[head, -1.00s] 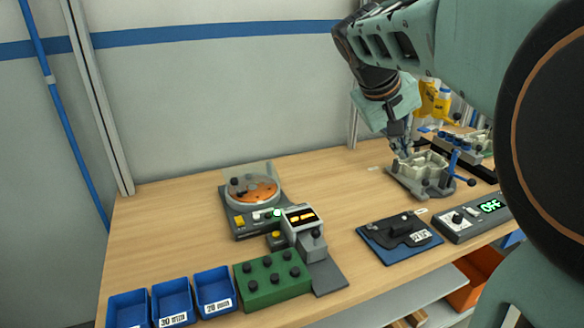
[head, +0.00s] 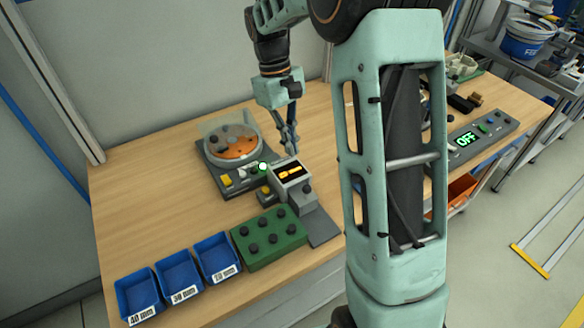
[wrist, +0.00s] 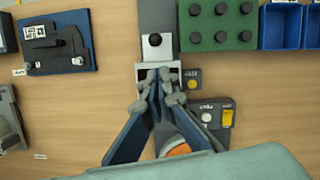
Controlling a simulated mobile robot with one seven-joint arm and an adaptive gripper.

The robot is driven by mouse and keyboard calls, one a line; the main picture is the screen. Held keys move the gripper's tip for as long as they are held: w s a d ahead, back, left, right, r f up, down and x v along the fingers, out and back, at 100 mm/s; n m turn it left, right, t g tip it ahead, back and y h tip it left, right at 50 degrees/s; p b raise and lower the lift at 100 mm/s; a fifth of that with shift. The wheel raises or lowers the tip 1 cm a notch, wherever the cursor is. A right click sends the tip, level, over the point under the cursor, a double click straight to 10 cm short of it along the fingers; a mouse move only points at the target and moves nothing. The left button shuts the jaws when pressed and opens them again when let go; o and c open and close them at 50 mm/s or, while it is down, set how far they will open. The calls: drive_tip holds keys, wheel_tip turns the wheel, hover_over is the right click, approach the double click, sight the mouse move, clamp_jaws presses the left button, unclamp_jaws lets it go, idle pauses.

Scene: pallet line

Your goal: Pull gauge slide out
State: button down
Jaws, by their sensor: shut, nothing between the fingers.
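The gauge (head: 290,172) is a grey block with a lit orange display, standing on the bench beside the green block. A light grey slide part with a black knob (head: 307,188) is at its front, over a dark grey base strip (head: 323,228). In the wrist view the knob (wrist: 154,39) shows just beyond the fingertips. My gripper (head: 293,151) points down above and behind the gauge, apart from the knob. Its fingers (wrist: 159,77) are closed together and empty, and they hide the display in the wrist view.
A green block with black knobs (head: 268,237) and blue bins (head: 179,274) stand left of the gauge. A round feeder with an orange disc (head: 232,145) is behind it. A black fixture on a blue plate (wrist: 56,44) lies to the other side.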

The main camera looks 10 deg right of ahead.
drive_tip(key=shift+s, duration=0.1)
drive_tip(key=p, duration=0.1)
hover_over(298, 192)
wheel_tip(298, 192, down, 10)
drive_tip(key=shift+r, duration=0.15)
idle(0.5)
